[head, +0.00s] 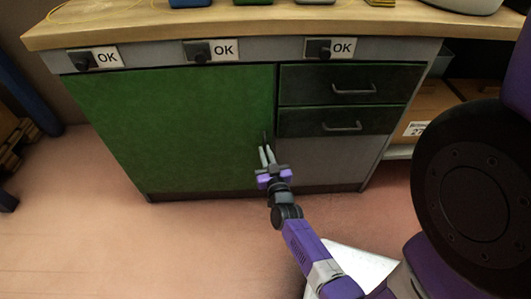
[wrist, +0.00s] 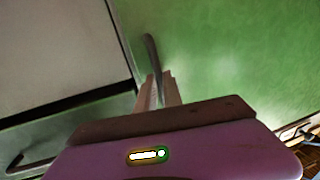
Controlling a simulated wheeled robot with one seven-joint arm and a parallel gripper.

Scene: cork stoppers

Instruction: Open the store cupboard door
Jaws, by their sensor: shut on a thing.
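The green cupboard door (head: 170,130) fills the left part of the bench front and looks closed, flush with the frame. Its dark upright handle (head: 265,138) is near the door's right edge. My gripper (head: 267,155) reaches up to the handle from below. In the wrist view the handle (wrist: 152,55) runs down between the two fingers of my gripper (wrist: 158,90), which are shut on it. The fingers hide the handle's lower part. The green door (wrist: 230,50) fills the right of the wrist view.
Two dark green drawers with bar handles (head: 355,90) (head: 342,127) are right of the door. A wooden worktop (head: 200,25) lies above, with black knobs and OK labels (head: 107,58) below its edge. A cardboard box (head: 425,105) is on a shelf at right. The floor (head: 150,240) before the door is clear.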

